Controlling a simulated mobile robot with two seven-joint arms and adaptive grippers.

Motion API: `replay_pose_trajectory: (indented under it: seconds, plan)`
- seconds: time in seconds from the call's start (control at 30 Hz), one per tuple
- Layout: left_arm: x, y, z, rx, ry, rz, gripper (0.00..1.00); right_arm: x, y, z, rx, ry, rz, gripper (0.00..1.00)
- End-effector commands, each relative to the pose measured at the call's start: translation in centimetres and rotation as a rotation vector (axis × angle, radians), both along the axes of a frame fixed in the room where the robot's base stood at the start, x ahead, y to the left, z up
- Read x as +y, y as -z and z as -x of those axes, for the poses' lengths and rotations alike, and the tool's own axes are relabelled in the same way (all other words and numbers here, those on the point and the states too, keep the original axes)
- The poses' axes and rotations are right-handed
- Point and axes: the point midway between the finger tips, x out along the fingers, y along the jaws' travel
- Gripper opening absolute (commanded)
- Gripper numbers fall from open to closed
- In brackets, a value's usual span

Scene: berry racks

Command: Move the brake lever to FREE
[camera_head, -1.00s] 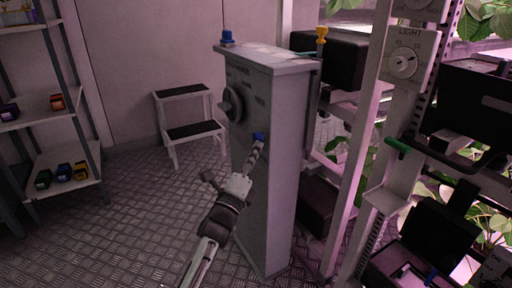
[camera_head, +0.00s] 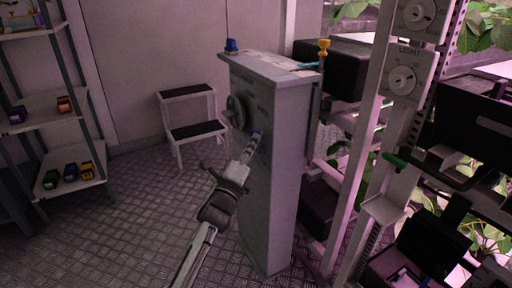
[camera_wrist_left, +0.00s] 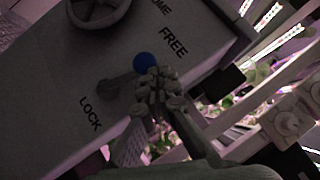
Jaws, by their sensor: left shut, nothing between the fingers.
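The brake lever (camera_wrist_left: 118,86) is a short grey arm with a blue knob (camera_wrist_left: 145,62) on the face of a tall grey cabinet (camera_head: 273,190). In the left wrist view the knob lies just below the FREE label (camera_wrist_left: 173,42) and farther from the LOCK label (camera_wrist_left: 90,113). The knob also shows in the head view (camera_head: 256,132). My left gripper (camera_head: 251,146) is shut and empty, its fingertips right beside the knob; in the left wrist view the fingers (camera_wrist_left: 156,84) overlap the knob's lower edge, and I cannot tell whether they touch it. My right gripper is out of view.
A round handwheel (camera_head: 237,110) is on the cabinet face near the lever. A plant rack with a white post (camera_head: 352,170) stands close on the right. A step stool (camera_head: 190,115) and a shelf (camera_head: 75,183) are at the left, with clear floor between.

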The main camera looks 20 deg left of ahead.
Motion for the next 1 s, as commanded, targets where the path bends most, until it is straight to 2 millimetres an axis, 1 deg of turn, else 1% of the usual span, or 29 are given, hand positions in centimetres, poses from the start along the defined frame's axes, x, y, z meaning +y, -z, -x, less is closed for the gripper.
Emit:
replay_pose_trajectory:
  seconds: [0.1,0.4,1.0]
  plan:
    - [0.5,-0.6,-0.4,-0.002,0.000,-0.002,0.00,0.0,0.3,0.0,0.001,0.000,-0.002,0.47]
    - [1.4,-1.1,-1.0,0.000,-0.001,-0.002,0.00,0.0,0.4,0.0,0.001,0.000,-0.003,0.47]
    - [1.6,-1.2,-1.2,0.001,-0.001,-0.001,0.00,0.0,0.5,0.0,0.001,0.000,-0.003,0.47]
